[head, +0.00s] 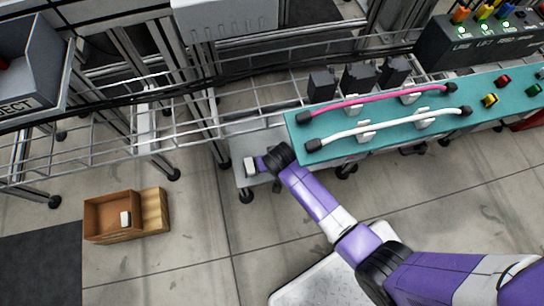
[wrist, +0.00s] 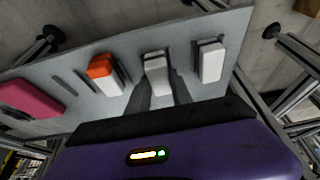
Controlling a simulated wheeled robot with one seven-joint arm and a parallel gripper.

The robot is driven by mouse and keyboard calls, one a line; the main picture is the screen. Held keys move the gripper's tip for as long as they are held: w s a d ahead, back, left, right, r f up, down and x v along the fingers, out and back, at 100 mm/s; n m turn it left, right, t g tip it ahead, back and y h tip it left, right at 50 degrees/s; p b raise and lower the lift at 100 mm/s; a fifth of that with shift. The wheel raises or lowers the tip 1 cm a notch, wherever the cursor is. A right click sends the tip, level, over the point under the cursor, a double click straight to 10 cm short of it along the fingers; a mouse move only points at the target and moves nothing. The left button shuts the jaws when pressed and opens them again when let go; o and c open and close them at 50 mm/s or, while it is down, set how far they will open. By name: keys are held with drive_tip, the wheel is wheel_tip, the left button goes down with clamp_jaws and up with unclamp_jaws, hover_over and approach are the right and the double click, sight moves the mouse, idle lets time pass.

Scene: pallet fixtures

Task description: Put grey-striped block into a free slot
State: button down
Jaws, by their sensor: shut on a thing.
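My gripper (wrist: 158,88) is shut on a pale block (wrist: 156,74) with a greyish top end, which looks like the grey-striped block. It is over the grey slotted plate (wrist: 205,22), between an orange-and-white block (wrist: 107,76) on the left and a white block (wrist: 211,62) on the right. I cannot tell whether the held block sits in a slot or just above the plate. Narrow empty slots (wrist: 64,85) show left of the orange-and-white block. In the head view my gripper (head: 262,162) is at the plate beside a white block (head: 250,167); the held block is hard to make out.
A teal board (head: 300,130) with pink and white cables overhangs the plate in the head view. A brown box (head: 105,235) with a white piece inside stands on the floor at left. Wire racks run behind.

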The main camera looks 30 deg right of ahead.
drive_tip(key=shift+w+f, duration=0.1)
drive_tip(key=shift+f, duration=0.25)
drive_tip(key=shift+f, duration=0.15)
drive_tip(key=c, duration=1.1)
unclamp_jaws()
drive_tip(key=shift+c, duration=0.2)
drive_tip(key=d+p+v, duration=0.1)
drive_tip(key=p+v, duration=0.2)
drive_tip(key=v, duration=0.4)
drive_tip(key=shift+a+r+p, duration=0.35)
drive_tip(key=shift+a+r, duration=0.05)
drive_tip(key=shift+a, duration=0.1)
